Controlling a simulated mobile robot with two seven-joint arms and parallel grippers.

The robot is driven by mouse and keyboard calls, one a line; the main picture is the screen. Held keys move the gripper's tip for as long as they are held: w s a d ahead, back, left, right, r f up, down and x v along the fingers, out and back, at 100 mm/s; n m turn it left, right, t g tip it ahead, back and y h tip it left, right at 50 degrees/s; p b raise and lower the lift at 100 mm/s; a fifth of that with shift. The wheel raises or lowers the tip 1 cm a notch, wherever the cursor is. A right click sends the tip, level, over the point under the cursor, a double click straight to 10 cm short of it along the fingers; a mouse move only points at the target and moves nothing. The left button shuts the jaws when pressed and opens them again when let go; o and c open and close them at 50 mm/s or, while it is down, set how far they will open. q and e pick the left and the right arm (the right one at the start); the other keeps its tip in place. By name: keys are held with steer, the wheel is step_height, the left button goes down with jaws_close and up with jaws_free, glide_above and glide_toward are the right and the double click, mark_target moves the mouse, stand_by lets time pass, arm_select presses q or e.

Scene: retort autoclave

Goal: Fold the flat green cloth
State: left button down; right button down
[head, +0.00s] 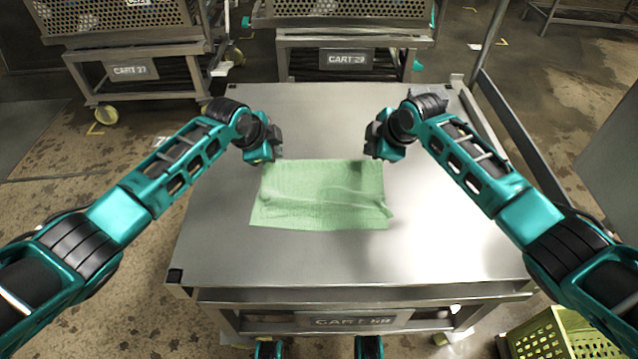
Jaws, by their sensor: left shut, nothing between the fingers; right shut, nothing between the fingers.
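The green cloth (318,188) lies on the metal top of the cart (310,257) in front of me. It is spread out, with a ridge or crease running across its lower part and slightly uneven lower corners. My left gripper (262,155) is at the cloth's far left corner, shut and empty. My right gripper (381,153) is at the cloth's far right corner, also shut and empty. I cannot tell whether the fingertips touch the cloth.
The cart top around the cloth is bare. Two carts with perforated metal baskets, marked CART 27 (131,70) and CART 29 (346,59), stand behind. A yellow-green crate (560,335) is on the floor at the lower right. A metal rail runs along the cart's right side.

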arm_select(q)
steer(key=shift+f, duration=0.25)
arm_select(e)
steer(key=shift+r, duration=0.2)
steer(key=shift+f, duration=0.15)
steer(key=shift+f, duration=0.3)
